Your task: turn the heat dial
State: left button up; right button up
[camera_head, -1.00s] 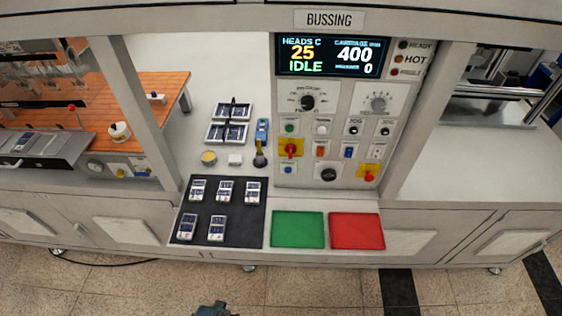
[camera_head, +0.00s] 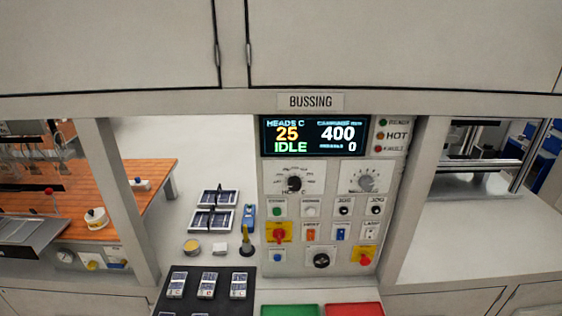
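The control panel (camera_head: 335,218) stands under the BUSSING sign. A black dial (camera_head: 294,184) with a scale around it sits at the panel's upper left, below the display, and appears to be the heat dial; its small lettering is hard to read. A grey dial (camera_head: 367,184) with its own scale sits to its right. The display (camera_head: 315,136) reads heads 25, IDLE, 400 and 0. Neither of my grippers is in view, and nothing touches the dials.
Below the dials are several buttons, a red knob on yellow (camera_head: 279,233), another black knob (camera_head: 321,261) and a red button (camera_head: 365,257). A black mat (camera_head: 210,308) with small modules, a green pad (camera_head: 290,311) and a red pad (camera_head: 354,310) lie in front. Posts flank the bay.

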aim_at(294, 184)
jog(key=j+u, duration=0.4)
jog(key=i+j+u, duration=0.1)
jog(key=j+u, duration=0.25)
jog(key=i+j+u, duration=0.1)
jog(key=j+u, duration=0.3)
jog(key=i+j+u, duration=0.2)
jog(key=j+u, duration=0.15)
jog(key=j, duration=0.15)
